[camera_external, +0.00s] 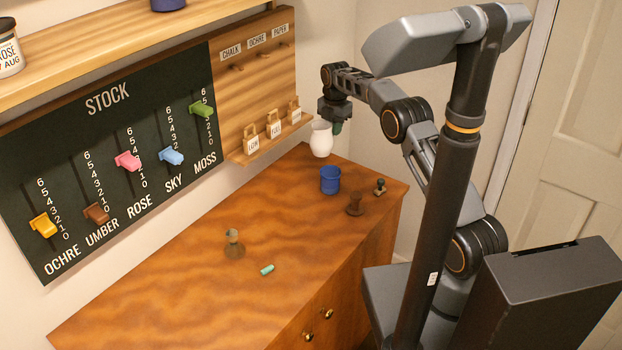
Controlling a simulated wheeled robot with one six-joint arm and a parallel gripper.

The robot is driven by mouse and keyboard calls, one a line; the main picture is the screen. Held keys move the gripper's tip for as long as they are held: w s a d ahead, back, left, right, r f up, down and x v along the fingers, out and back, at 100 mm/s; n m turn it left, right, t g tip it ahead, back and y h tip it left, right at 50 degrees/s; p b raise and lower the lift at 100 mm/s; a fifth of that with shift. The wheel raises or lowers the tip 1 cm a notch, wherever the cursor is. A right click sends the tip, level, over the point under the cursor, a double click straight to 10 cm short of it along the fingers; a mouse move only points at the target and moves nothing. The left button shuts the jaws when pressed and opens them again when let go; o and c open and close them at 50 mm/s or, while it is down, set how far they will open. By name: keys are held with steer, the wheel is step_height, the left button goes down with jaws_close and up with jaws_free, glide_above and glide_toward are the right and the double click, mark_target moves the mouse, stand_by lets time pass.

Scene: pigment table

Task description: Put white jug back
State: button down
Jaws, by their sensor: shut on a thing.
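The white jug (321,140) is at the far end of the wooden table (180,285), below the peg board. My gripper (335,122) is at the jug's upper right side and is shut on it. The fingers are small and dark here, and their exact hold on the jug is partly hidden. The jug looks upright. I cannot tell whether its base touches the table or hangs just above it.
A blue cup (330,180) stands just in front of the jug. A brown stamp (354,204) and a green-topped stamp (380,186) stand to its right. A grey-brown stoppered object (234,245) and a teal stick (267,269) lie nearer. The left front of the table is clear.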

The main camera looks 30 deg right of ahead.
mark_target(306, 128)
steer(key=shift+n, duration=0.5)
steer(key=s+a+r, duration=0.1)
steer(key=s, duration=0.1)
steer(key=s+a+r+b, duration=0.1)
steer(key=s+a, duration=0.1)
steer(key=s+a+r, duration=0.1)
steer(key=s+a, duration=0.1)
steer(key=shift+r, duration=0.15)
steer(key=s+a+r+b, duration=0.2)
steer(key=s+a+b, duration=0.1)
steer(key=s, duration=0.7)
steer(key=s+d+f, duration=0.2)
steer(key=s+f, duration=0.1)
steer(key=s, duration=0.3)
steer(key=s+d+f, duration=0.2)
steer(key=s+f, duration=0.1)
steer(key=s, duration=0.3)
steer(key=shift+w+a+f+p, duration=0.55)
steer(key=shift+w+a+f, duration=0.85)
steer(key=shift+w, duration=0.55)
steer(key=shift+w+a+f+p, duration=0.6)
steer(key=shift+w+a+f, duration=0.5)
steer(key=shift+w+f, duration=0.75)
steer(key=shift+w+a+f+p, duration=0.55)
steer(key=shift+w+a+f, duration=0.75)
steer(key=shift+w, duration=0.8)
steer(key=shift+w+f, duration=0.1)
steer(key=shift+f, duration=1.55)
steer(key=shift+f, duration=0.15)
